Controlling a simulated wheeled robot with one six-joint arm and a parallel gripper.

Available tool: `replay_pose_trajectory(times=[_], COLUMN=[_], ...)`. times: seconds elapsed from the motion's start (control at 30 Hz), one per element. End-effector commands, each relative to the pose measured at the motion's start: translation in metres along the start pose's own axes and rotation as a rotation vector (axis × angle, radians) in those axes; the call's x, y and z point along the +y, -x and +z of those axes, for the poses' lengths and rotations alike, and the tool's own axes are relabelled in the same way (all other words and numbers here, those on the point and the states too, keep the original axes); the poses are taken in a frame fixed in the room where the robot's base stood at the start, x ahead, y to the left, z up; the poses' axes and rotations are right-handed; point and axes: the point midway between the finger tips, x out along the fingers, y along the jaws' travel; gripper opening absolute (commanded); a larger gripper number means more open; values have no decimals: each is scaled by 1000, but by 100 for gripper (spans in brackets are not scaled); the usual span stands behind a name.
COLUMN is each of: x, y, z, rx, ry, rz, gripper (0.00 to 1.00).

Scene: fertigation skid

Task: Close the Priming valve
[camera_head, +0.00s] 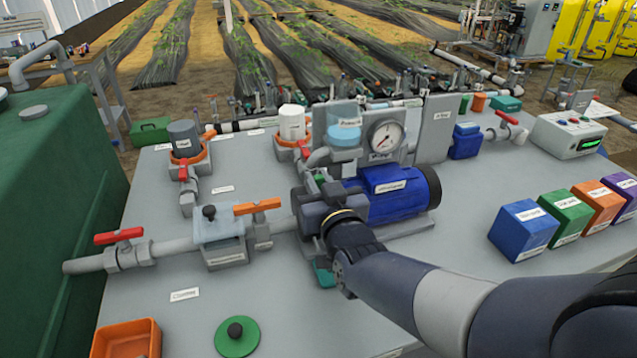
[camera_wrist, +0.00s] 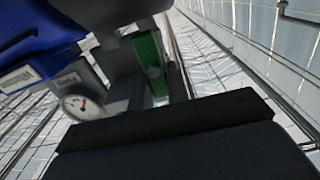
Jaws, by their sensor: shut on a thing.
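The teal priming pot (camera_head: 344,136), with a label that seems to read "Priming", stands behind the pump. A green handle (camera_head: 320,178) shows below it, just beyond my gripper (camera_head: 318,199). My gripper reaches in at the left end of the blue pump motor (camera_head: 395,196). In the wrist view the green handle (camera_wrist: 150,66) stands in front of my gripper, and my gripper appears shut on it. My fingertips and the exact contact are hidden. I cannot tell how far the handle is turned.
A pressure gauge (camera_head: 385,138) stands right of the pot and close by in the wrist view (camera_wrist: 76,104). An orange-handled valve (camera_head: 257,206) and a red-handled valve (camera_head: 118,237) lie left of my gripper. Several coloured boxes (camera_head: 524,232) stand right. The front middle of the bench is mostly clear.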

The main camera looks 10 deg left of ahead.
Motion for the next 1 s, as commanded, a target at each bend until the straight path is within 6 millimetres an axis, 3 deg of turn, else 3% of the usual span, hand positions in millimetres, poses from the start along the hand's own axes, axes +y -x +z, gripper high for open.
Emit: replay_pose_trajectory(times=[0.27, 1.0], x=[3, 15], y=[0, 0], z=[5, 13], rx=[4, 4], ry=[-155, -851], rz=[0, -1], gripper=[0, 0])
